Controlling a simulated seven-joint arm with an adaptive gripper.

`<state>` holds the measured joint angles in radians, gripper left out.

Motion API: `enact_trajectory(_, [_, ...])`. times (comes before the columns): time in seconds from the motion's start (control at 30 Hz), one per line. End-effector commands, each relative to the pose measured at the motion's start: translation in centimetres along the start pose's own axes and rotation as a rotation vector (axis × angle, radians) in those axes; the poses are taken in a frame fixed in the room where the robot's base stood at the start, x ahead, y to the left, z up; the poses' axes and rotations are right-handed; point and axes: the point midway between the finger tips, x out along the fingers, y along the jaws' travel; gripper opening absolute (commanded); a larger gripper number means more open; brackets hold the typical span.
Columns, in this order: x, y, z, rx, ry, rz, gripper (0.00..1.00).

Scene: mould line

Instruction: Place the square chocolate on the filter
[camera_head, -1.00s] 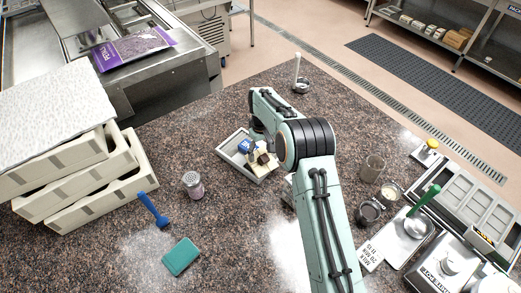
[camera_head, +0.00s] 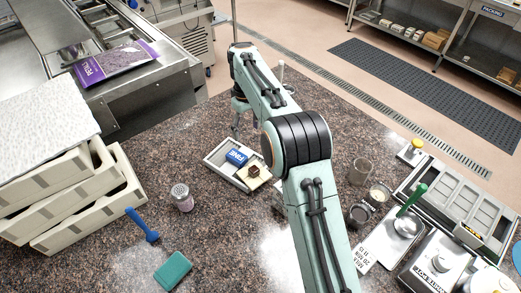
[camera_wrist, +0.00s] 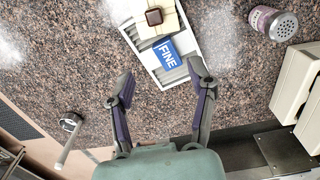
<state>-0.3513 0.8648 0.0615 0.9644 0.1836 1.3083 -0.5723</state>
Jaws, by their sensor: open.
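The square chocolate (camera_head: 254,170) is dark brown and rests on the cream filter (camera_head: 262,182), at the right end of a shallow white tray. In the wrist view the chocolate (camera_wrist: 154,16) lies flat on the pale filter (camera_wrist: 171,24), near the top edge. A blue card marked FINE (camera_head: 237,157) lies beside the filter in the same tray (camera_head: 211,156). My gripper (camera_wrist: 161,75) is open and empty, its fingers apart on either side of the tray's near end. In the head view my gripper (camera_head: 238,117) hangs behind the tray, clear of the chocolate.
A shaker (camera_head: 181,198) stands left of the tray. A blue brush (camera_head: 142,226) and a green pad (camera_head: 173,270) lie in front. Stacked cream moulds (camera_head: 85,215) fill the left.

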Motion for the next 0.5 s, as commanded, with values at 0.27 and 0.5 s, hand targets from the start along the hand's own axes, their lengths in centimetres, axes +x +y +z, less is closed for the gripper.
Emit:
enact_trajectory(0.27, [-1.0, 0.2, 0.7, 0.014, 0.001, 0.002, 0.56])
enact_trajectory(0.5, [-7.7, 0.1, 10.7, 0.191, 0.001, 0.013, 0.56])
